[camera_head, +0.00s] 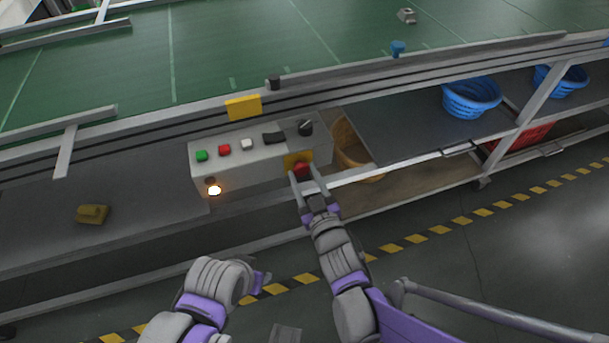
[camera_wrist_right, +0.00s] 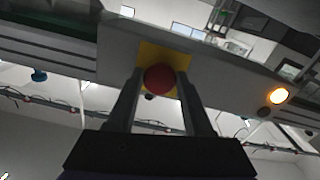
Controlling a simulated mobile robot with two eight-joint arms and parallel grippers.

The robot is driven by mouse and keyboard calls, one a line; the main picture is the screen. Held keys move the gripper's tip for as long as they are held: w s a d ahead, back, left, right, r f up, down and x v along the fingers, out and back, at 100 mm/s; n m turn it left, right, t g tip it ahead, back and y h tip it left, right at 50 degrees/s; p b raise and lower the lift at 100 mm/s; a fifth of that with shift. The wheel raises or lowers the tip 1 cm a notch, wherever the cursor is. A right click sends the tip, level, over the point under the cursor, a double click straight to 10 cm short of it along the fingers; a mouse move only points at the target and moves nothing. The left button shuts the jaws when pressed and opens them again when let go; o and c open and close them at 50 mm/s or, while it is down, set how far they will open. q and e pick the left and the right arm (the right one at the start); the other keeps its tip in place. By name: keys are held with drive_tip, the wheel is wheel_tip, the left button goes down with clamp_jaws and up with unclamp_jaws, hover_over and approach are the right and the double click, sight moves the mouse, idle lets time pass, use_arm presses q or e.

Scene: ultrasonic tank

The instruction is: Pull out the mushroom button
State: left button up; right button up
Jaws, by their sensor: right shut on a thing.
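The red mushroom button (camera_head: 301,169) sits on a yellow plate (camera_head: 290,159) on the front face of the grey control box (camera_head: 240,171). My right gripper (camera_head: 305,175) reaches up to it with one finger on each side. In the right wrist view the red button (camera_wrist_right: 159,79) shows between the two fingers (camera_wrist_right: 160,84), in front of the yellow plate (camera_wrist_right: 149,53). The right gripper is shut on the button. My left arm (camera_head: 215,285) is at the lower middle; its gripper fingers cannot be made out clearly.
The box top carries a green button (camera_head: 201,155), a red button (camera_head: 224,149), a white button (camera_head: 247,144) and a black knob (camera_head: 305,127). A lamp (camera_head: 214,189) glows on its front. A wicker basket (camera_head: 343,134) stands right of the box. Blue baskets (camera_head: 471,100) stand farther right.

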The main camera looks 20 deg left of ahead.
clamp_jaws()
drive_tip(key=shift+s, duration=0.1)
drive_tip(key=shift+s+d+b, duration=0.3)
drive_tip(key=shift+s, duration=0.1)
drive_tip(key=o, duration=0.8)
unclamp_jaws()
drive_tip(key=o, duration=0.4)
drive_tip(key=v, duration=1.1)
drive_tip(key=shift+w, duration=0.1)
